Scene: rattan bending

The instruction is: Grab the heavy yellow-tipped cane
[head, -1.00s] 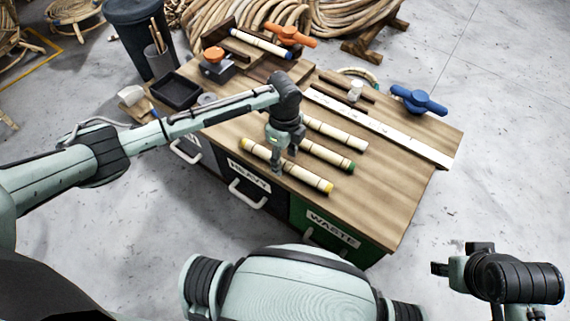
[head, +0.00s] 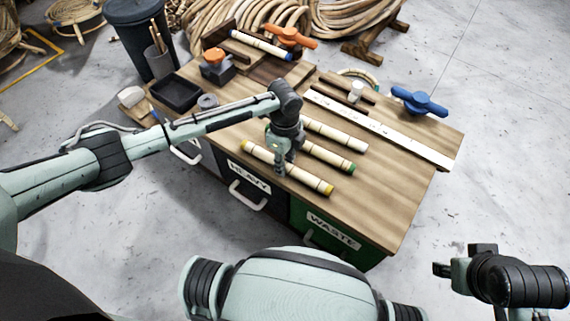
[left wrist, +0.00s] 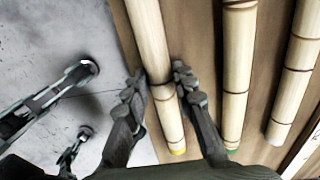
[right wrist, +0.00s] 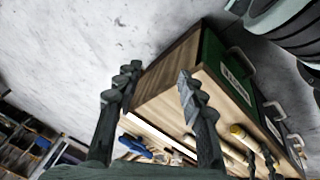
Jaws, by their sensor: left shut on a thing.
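The yellow-tipped cane (head: 310,180) lies near the front edge of the wooden workbench, above the drawers. My left gripper (head: 281,162) is lowered over its middle and shut on it. In the left wrist view the two fingers (left wrist: 158,88) press either side of the cane (left wrist: 149,40), whose yellow end shows below. A green-tipped cane (head: 333,157) lies just behind it, and a pale cane (head: 340,135) behind that. My right gripper (right wrist: 156,82) is open and empty, out in the air right of the bench.
The drawer fronts carry the labels HEAVY (head: 250,177) and WASTE (head: 332,231). A white ruler strip (head: 385,126), a blue clamp handle (head: 419,101) and a black tray (head: 175,92) are on the bench (head: 385,205). A blue-tipped cane (head: 261,45) rests at the back.

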